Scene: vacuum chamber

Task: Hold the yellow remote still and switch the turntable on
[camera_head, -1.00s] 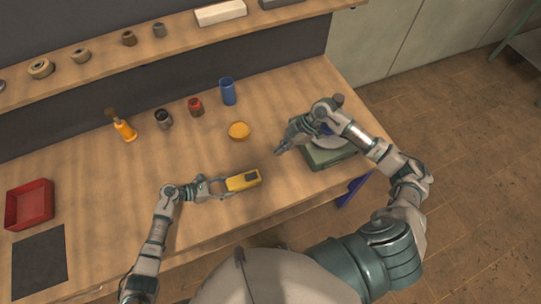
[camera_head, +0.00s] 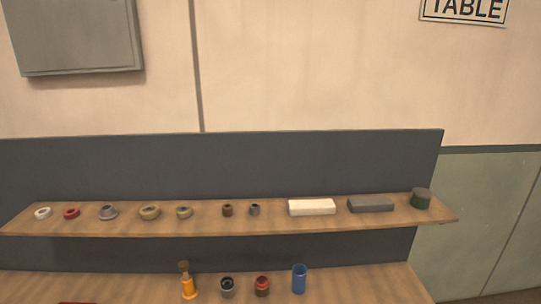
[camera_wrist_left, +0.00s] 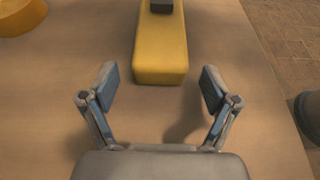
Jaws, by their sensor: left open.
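The yellow remote (camera_wrist_left: 160,52) lies on the wooden table in the left wrist view, with a dark grey block-like part on its far end. My left gripper (camera_wrist_left: 161,88) is open, with one finger on each side of the remote's near end. The fingers stand apart from the remote, and it has a clear gap on both sides. The head view is tilted up at the wall and shows neither gripper, the remote nor the turntable. My right gripper is out of view.
A shelf (camera_head: 250,228) carries rings, small cups and a white block (camera_head: 312,207). Below it on the table stand an orange bottle (camera_head: 188,285), small jars and a blue cup (camera_head: 299,279). A round yellow thing (camera_wrist_left: 22,14) lies at the left wrist view's upper left.

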